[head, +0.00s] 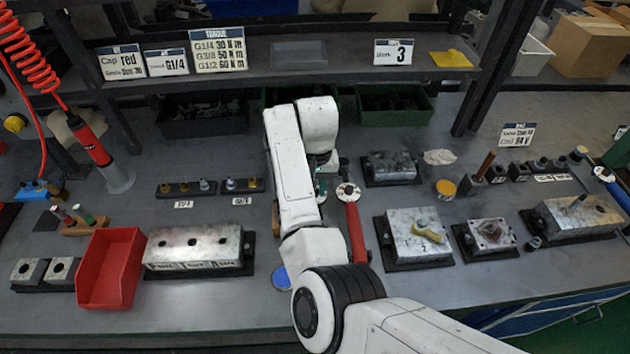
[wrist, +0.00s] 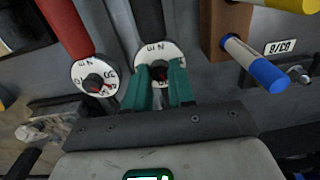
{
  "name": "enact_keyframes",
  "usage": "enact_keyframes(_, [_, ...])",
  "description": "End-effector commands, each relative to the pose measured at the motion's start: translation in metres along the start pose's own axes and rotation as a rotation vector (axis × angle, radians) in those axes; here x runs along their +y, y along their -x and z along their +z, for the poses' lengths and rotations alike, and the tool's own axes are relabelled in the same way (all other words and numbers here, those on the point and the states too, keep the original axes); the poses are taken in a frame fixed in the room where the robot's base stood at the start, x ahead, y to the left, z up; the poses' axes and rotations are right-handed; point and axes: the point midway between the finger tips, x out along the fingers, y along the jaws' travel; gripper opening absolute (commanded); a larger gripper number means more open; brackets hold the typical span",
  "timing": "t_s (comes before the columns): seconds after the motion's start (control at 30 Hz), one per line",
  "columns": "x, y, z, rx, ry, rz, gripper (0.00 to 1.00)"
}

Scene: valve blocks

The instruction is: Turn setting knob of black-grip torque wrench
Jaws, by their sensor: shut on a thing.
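The black-grip torque wrench (wrist: 149,18) lies with its grip towards the top of the wrist view. Its white round dial (wrist: 146,50) is marked "N m" and has a small dark and red setting knob (wrist: 158,71) at its centre. My gripper (wrist: 159,75) is shut on that knob, with one green finger on each side. The fingers hide the lower part of the dial, and its setting cannot be read. In the head view my arm covers most of this wrench.
A red-grip torque wrench (wrist: 68,24) with a similar dial lies close to the left; it also shows in the head view (head: 355,228). A blue-ended tool (wrist: 262,68) is at the right. A torque sign (head: 218,49) stands on the shelf. Metal blocks flank my arm.

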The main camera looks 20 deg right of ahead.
Motion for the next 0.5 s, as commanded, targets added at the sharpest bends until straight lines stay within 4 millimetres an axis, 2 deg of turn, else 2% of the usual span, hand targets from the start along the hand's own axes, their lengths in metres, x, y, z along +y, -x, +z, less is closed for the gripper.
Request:
enact_keyframes(0.2, [0.0008,0.002,0.0,0.004,-0.184,0.001,0.0])
enact_keyframes(0.5, [-0.0001,0.0012,-0.0001,0.008,-0.366,0.0,0.0])
